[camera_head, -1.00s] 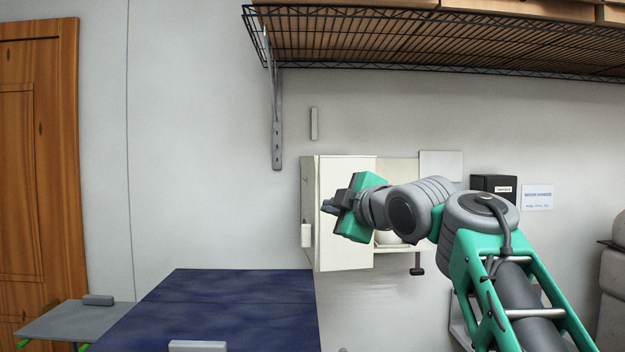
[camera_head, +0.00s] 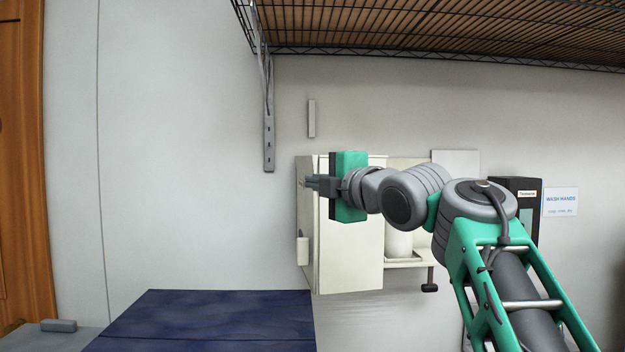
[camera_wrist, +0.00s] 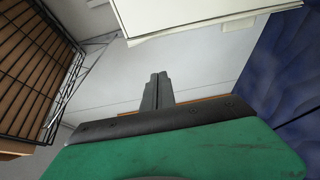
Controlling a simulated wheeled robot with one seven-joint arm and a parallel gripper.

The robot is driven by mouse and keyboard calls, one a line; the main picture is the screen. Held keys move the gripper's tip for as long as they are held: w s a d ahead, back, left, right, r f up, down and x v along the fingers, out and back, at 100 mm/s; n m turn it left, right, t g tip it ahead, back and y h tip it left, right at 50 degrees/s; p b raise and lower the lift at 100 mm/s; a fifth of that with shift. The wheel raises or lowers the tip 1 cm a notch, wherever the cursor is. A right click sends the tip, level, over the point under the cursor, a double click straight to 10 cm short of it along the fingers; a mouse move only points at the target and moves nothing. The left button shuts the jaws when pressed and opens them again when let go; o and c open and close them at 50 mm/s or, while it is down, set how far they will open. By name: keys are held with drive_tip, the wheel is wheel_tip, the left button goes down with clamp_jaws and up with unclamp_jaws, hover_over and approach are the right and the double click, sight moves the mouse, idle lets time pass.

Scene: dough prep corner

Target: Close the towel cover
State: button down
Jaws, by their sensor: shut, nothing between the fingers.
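The towel cover (camera_head: 345,262) is a cream door panel on the wall-mounted towel box. It stands swung out to the left, with a small handle (camera_head: 303,250) on its left side. The open part of the box, with a white roll (camera_head: 398,240) inside, shows to the right of the cover. My gripper (camera_head: 310,183) is shut and empty, pointing left in front of the upper part of the cover. In the wrist view the closed fingers (camera_wrist: 157,90) point toward bare wall, and a cream panel, likely the cover (camera_wrist: 185,15), is at the top.
A wire shelf (camera_head: 440,35) hangs above. A dark blue surface (camera_head: 210,320) lies below left. A black box (camera_head: 522,200) and a hand-washing sign (camera_head: 560,202) are at the right. The wall left of the cover is clear.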

drive_tip(key=p+x, duration=0.5)
drive_tip(key=x, duration=0.5)
drive_tip(key=d, duration=0.4)
drive_tip(key=shift+p, duration=0.4)
drive_tip(key=shift+d, duration=0.2)
